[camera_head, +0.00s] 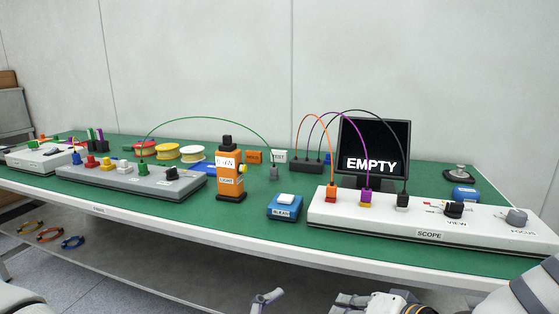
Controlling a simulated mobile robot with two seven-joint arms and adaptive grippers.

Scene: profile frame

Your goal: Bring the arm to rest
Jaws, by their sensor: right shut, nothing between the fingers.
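My right gripper (352,301) is at the bottom edge, in front of and below the table's front edge. It is shut and holds nothing; its lower part is cut off by the frame. My right arm comes in from the lower right corner. A small grey finger-like part (266,298) shows at the bottom, left of the right gripper. It seems to be part of my left gripper, but too little shows to tell its state. Neither gripper touches anything on the table.
Cables arc above the table. Coloured rings (50,234) lie below at left.

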